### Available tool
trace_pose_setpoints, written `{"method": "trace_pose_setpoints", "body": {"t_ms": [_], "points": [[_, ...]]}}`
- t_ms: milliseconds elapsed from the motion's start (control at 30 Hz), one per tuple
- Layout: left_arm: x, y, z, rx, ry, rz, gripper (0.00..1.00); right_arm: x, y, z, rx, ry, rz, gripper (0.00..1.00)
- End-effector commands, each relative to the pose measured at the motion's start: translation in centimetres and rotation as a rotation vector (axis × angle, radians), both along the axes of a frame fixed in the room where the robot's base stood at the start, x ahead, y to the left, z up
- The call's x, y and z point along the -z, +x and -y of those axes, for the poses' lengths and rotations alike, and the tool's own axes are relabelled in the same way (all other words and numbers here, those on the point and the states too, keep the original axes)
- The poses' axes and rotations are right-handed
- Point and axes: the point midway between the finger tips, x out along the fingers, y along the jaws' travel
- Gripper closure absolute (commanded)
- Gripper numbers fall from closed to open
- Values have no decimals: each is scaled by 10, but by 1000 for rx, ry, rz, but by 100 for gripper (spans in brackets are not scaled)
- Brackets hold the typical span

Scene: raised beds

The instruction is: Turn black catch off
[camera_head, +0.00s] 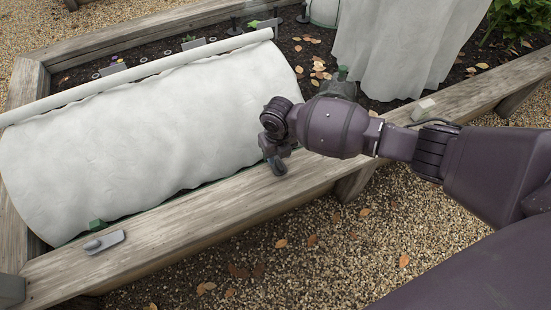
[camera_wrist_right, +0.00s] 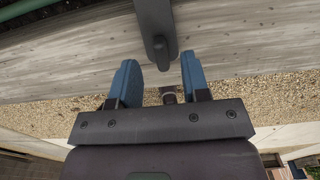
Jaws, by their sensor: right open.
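The black catch (camera_wrist_right: 155,25) shows in the right wrist view as a dark, narrow lever on the wooden plank, with a round end low in the picture. My right gripper (camera_wrist_right: 160,62) is open, its two blue fingers either side of the line of the lever's end. Nothing is held between them, and I cannot tell whether they touch the catch. In the head view my right gripper (camera_head: 277,164) is over the bed's front plank, and my own wrist and hand hide most of that spot. My left gripper is not in view.
A grey catch (camera_head: 104,242) lies on the front plank (camera_head: 190,222) at the left. White fabric (camera_head: 150,135) covers the bed's left part; more fabric (camera_head: 405,45) hangs at the back right. A pale block (camera_head: 423,109) sits on the plank's right part. Gravel (camera_head: 330,250) lies in front.

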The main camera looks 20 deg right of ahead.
Motion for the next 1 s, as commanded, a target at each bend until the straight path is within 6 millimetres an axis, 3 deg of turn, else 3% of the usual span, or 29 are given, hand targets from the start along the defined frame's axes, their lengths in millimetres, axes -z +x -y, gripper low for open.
{"method": "trace_pose_setpoints", "body": {"t_ms": [33,200,633,900,1000], "points": [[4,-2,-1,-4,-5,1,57,14,-3,-1,0,1,-7,57],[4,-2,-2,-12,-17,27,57,28,-1,0,1,1,-3,57],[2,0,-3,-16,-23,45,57,32,1,0,1,1,4,57],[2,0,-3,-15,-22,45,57,32,1,0,1,0,3,99],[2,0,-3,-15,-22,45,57,32,1,0,1,0,3,100]]}}
